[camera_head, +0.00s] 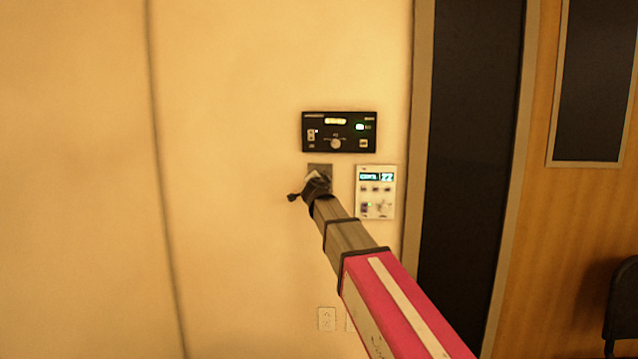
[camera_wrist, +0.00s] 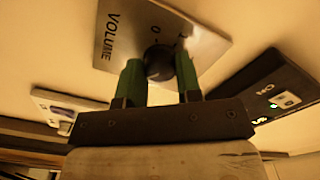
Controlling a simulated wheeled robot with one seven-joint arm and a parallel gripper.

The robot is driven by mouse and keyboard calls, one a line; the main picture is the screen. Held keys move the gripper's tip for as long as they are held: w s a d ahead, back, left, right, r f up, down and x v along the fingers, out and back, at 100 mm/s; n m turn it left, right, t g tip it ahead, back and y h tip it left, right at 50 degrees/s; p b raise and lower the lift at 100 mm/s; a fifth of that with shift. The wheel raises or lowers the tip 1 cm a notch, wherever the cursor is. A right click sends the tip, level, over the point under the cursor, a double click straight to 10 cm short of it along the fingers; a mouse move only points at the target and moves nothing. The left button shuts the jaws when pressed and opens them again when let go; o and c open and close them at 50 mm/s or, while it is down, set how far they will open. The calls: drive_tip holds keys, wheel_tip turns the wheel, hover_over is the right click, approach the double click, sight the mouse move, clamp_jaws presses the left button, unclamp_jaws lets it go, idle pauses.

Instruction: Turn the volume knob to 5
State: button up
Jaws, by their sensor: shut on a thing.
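The volume knob (camera_wrist: 159,62) is a round black knob on a grey metal plate (camera_wrist: 112,42) marked VOLUME, with a 0 printed near the knob. My gripper (camera_wrist: 158,66) has its two green fingers on either side of the knob and is shut on it. The knob's pointer cannot be made out, and the fingers and knob cover part of the scale. In the head view the plate (camera_head: 320,167) shows as a small grey square on the wall, mostly behind my gripper (camera_head: 317,180), and the knob is hidden there.
A black control panel (camera_head: 352,143) with a round knob and lit displays sits just above the plate. A white panel (camera_head: 375,200) with a green display is close on the right. A wall outlet (camera_head: 326,319) is below. The wall to the left is clear.

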drive_tip(key=shift+s+f, duration=0.1)
drive_tip(key=o, duration=0.9)
drive_tip(key=shift+o, duration=0.2)
drive_tip(key=s, duration=1)
drive_tip(key=shift+s+a, duration=0.2)
drive_tip(key=shift+s, duration=0.2)
